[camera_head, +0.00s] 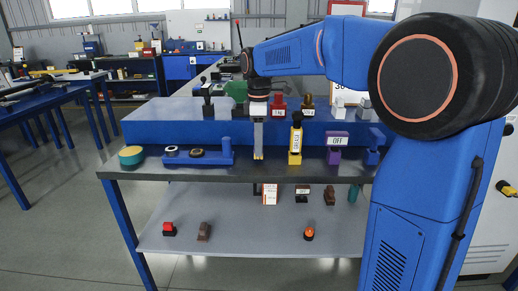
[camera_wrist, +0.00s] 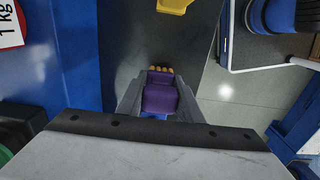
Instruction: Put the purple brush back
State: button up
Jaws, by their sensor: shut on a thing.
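My gripper (camera_head: 258,152) points down above the dark front strip of the bench, left of a yellow block. In the wrist view, my gripper (camera_wrist: 160,98) is shut on the purple brush (camera_wrist: 160,96), whose yellow-orange bristle tips (camera_wrist: 160,69) show beyond the fingers. In the head view the fingers mostly hide the brush; a little yellow shows at their lower end. Whether the bristles touch the bench, I cannot tell. I cannot make out which spot is the brush's own place.
The yellow block (camera_head: 295,146) and a purple block marked OFF (camera_head: 335,148) stand to the right. A blue fixture (camera_head: 213,157) stands left, with a green-and-yellow round thing (camera_head: 131,155) farther left. Weights, including a red one (camera_head: 278,105), line the raised blue ledge (camera_head: 170,130) behind.

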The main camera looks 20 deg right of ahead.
jog(key=shift+f, duration=0.85)
jog(key=shift+f, duration=0.15)
jog(key=o, duration=1.1)
notch_tip(320, 180, up, 12)
jog(key=shift+r, duration=0.15)
jog(key=s+d+f+m+t, duration=0.1)
jog(key=s+d+f+m, duration=0.1)
jog(key=s+f+m, duration=0.2)
jog(key=s+d+f+m+t, duration=0.2)
jog(key=s+f+m, duration=0.3)
jog(key=s+f, duration=0.5)
jog(key=s+d+f+m+t, duration=0.1)
jog(key=s+f+m, duration=0.4)
jog(key=s, duration=1.4)
jog(key=shift+s+d+f+t, duration=0.2)
jog(key=shift+d+f+t, duration=0.2)
jog(key=shift+d+f, duration=0.6)
jog(key=shift+a, duration=0.1)
